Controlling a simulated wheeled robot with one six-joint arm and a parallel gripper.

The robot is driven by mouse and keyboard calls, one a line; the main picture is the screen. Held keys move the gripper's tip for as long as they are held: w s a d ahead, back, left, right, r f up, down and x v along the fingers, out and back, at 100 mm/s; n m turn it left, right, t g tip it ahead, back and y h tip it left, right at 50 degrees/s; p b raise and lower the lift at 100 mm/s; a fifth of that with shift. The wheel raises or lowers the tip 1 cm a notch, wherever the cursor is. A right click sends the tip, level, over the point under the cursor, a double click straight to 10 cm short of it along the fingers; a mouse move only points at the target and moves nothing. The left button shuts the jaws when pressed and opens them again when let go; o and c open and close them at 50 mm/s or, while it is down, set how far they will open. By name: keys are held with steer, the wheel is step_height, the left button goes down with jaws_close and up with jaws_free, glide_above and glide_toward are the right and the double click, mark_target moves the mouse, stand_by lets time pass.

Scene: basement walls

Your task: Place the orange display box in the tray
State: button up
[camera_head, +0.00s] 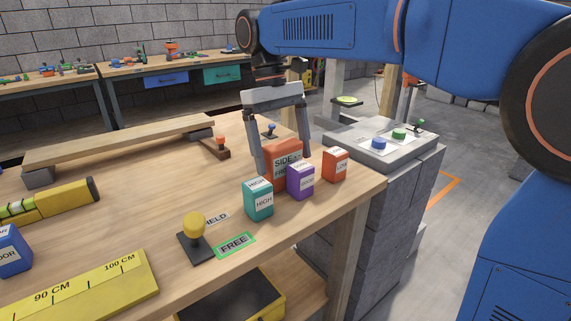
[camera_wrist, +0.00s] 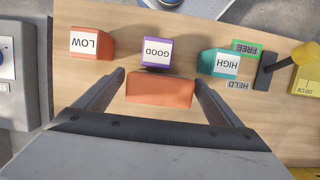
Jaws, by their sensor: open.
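A smaller orange box (camera_head: 335,165) labelled LOW stands to the right, outside the fingers. A yellow-rimmed, dark-floored, tray-like thing (camera_head: 279,312) sits below the bench top, partly hidden by it.
A purple GOOD box (camera_head: 300,181) and a teal HIGH box (camera_head: 258,199) stand close in front. A yellow-knobbed lever (camera_head: 194,232) is left of them, beside HELD and FREE labels. A grey panel (camera_head: 372,135) with blue and green buttons tops the block pillar at right.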

steer(key=v, duration=0.9)
steer(key=shift+d+f, duration=0.1)
